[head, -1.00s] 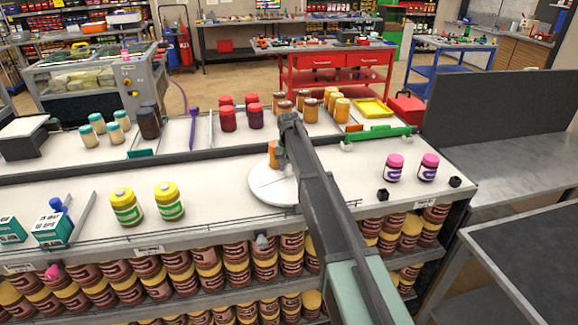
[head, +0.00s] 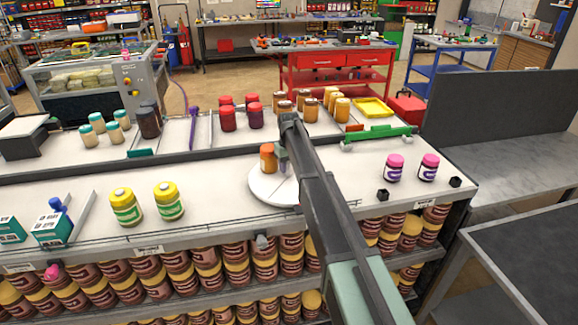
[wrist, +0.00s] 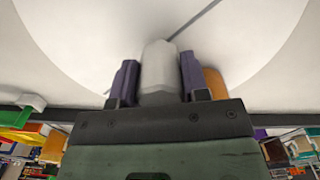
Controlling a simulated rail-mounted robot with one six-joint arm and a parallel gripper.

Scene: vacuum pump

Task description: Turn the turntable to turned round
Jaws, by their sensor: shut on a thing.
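The turntable (head: 262,189) is a white round disc on the long workbench, partly hidden behind my arm in the head view. It fills much of the wrist view (wrist: 95,40). An orange-capped jar (head: 267,159) stands on its far part. In the wrist view, an orange surface (wrist: 214,84) shows beside my right finger. My gripper (wrist: 159,78) has purple fingers either side of a pale upright knob (wrist: 158,62) on the disc, and is shut on it. In the head view, my gripper (head: 283,160) is just right of the jar and mostly hidden by my arm.
Two yellow-capped jars (head: 148,203) stand left of the turntable, and two pink-capped jars (head: 411,168) stand to the right. Red-lidded jars (head: 241,117) and orange or yellow jars (head: 325,104) stand behind. A green bar (head: 380,136) lies at the back right.

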